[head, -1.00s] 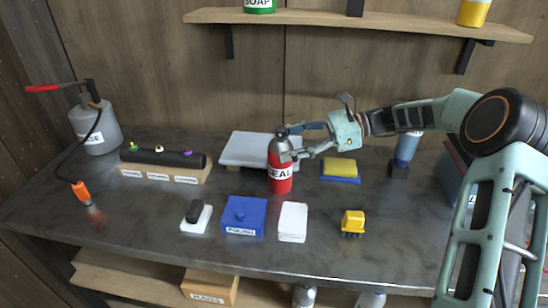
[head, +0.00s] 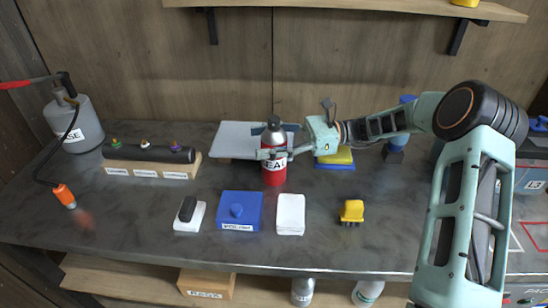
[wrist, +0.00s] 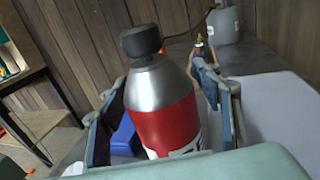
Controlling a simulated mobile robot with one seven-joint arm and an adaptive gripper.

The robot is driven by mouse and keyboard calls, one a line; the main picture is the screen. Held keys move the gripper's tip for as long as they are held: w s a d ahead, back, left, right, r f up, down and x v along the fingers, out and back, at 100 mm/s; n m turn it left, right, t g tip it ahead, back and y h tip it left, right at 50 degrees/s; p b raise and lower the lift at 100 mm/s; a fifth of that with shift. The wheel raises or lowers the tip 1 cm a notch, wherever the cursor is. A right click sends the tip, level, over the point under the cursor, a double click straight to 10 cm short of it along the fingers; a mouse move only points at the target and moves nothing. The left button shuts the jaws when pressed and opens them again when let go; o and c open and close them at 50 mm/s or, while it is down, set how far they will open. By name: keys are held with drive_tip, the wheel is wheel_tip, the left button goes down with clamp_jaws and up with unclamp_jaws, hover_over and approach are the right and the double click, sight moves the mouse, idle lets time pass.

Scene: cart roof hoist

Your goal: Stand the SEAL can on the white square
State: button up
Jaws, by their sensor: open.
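The SEAL can (head: 274,172), red with a silver shoulder and dark cap, stands upright on the grey bench. My gripper (head: 259,142) is open, with one finger on each side of the can's upper part. In the wrist view the can (wrist: 165,125) stands between the two fingers, and gaps show beside it; part of its label is hidden. At the right edge of the head view, a grey surface carries a white square outline (head: 522,192) and a red outline, both cut off by the frame or my arm.
A pale slab (head: 232,140) lies behind the can, with a yellow-and-blue block (head: 335,160) to its right. In front are a blue box (head: 241,211), a white pad (head: 290,214) and a yellow toy-like piece (head: 351,212).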

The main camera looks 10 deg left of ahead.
drive_tip(key=x, duration=0.2)
drive_tip(key=shift+s+a, duration=0.15)
drive_tip(key=shift+a, duration=0.15)
drive_tip(key=shift+c, duration=0.4)
clamp_jaws()
idle(0.4)
